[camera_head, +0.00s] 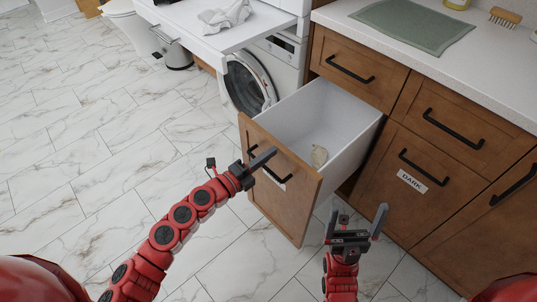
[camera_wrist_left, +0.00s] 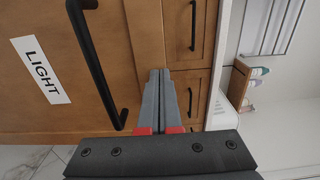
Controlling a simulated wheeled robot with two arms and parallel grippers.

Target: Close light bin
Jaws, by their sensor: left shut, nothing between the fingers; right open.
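The light bin (camera_head: 270,178) is a wooden drawer front with a white inner bin, pulled well out of the cabinet in the head view. A small pale item (camera_head: 319,156) lies inside it. In the left wrist view its front carries a "LIGHT" label (camera_wrist_left: 41,70) and a black bar handle (camera_wrist_left: 97,65). My left gripper (camera_head: 262,158) is shut and empty, in front of the bin front near its handle. In the left wrist view the shut fingers (camera_wrist_left: 160,100) are beside the handle; contact cannot be told. My right gripper (camera_head: 355,222) is open and empty, to the right of the open bin.
A closed "DARK" bin (camera_head: 418,199) is right of the light bin, with closed drawers above. A green mat (camera_head: 414,26) and a brush (camera_head: 505,17) lie on the counter. A washing machine (camera_head: 262,80) stands behind. Marble floor is clear at left.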

